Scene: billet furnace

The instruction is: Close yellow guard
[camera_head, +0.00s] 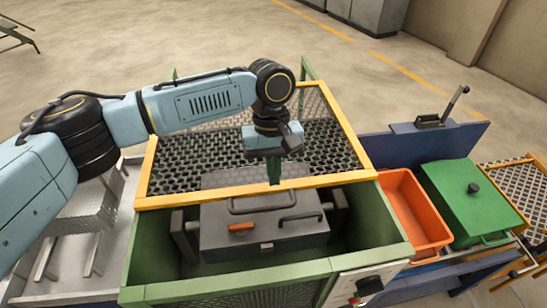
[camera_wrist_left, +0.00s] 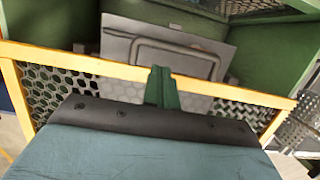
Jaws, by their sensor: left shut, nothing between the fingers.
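The yellow guard (camera_head: 361,175) is a yellow-framed mesh panel over the green machine housing (camera_head: 393,222). It stands raised at the back of the housing, and the front of the housing is uncovered. A grey box with handles (camera_head: 265,222) shows inside. My left gripper (camera_head: 273,178) is shut and empty, its green fingers pointing down by the front yellow bar. In the left wrist view the fingers (camera_wrist_left: 158,88) overlap the yellow bar (camera_wrist_left: 95,65); I cannot tell whether they touch it. My right gripper is not in view.
An orange bin (camera_head: 413,210) and a green lidded box (camera_head: 470,200) stand to the right on a blue bench. A lever (camera_head: 455,105) rises behind them. A metal mesh tray (camera_head: 75,205) lies to the left. A control panel with a dark knob (camera_head: 370,286) is at the front right.

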